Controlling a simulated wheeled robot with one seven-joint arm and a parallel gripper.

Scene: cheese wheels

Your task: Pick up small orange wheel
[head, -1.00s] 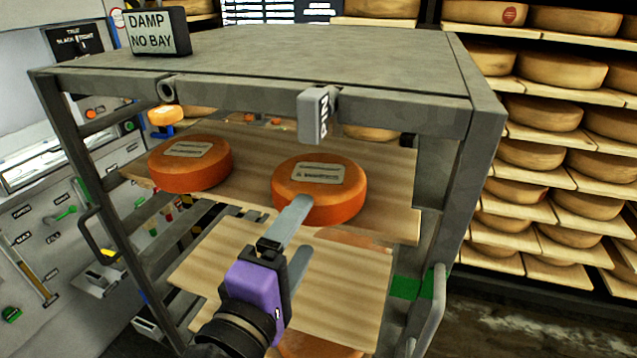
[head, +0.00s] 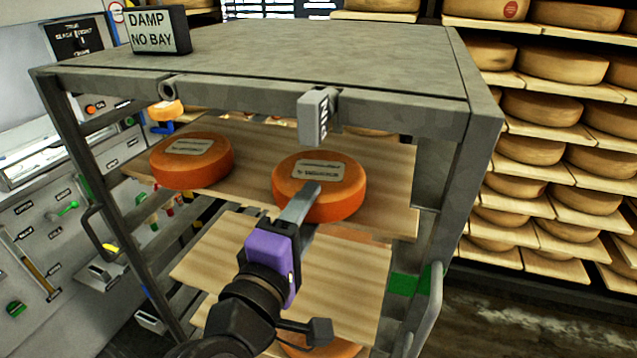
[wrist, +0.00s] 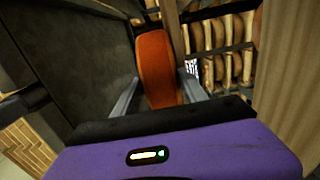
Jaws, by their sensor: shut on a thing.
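An orange cheese wheel (head: 335,205) with a pale label on its top is at the right of the rack's upper wooden board, in the head view. My purple gripper (head: 307,212) reaches it from the front, with one finger over the wheel's top near edge. In the wrist view the wheel (wrist: 158,65) sits between the two grey fingers of my gripper (wrist: 158,95), which is shut on it. The head view does not show clearly whether the wheel rests on the board or is just above it.
A second labelled orange wheel (head: 190,163) lies to the left on the same upper board (head: 395,200). A lower board (head: 345,280) sits beneath. The rack top (head: 280,50) and its posts are close above and beside. A smaller orange wheel (head: 165,110) is behind at left.

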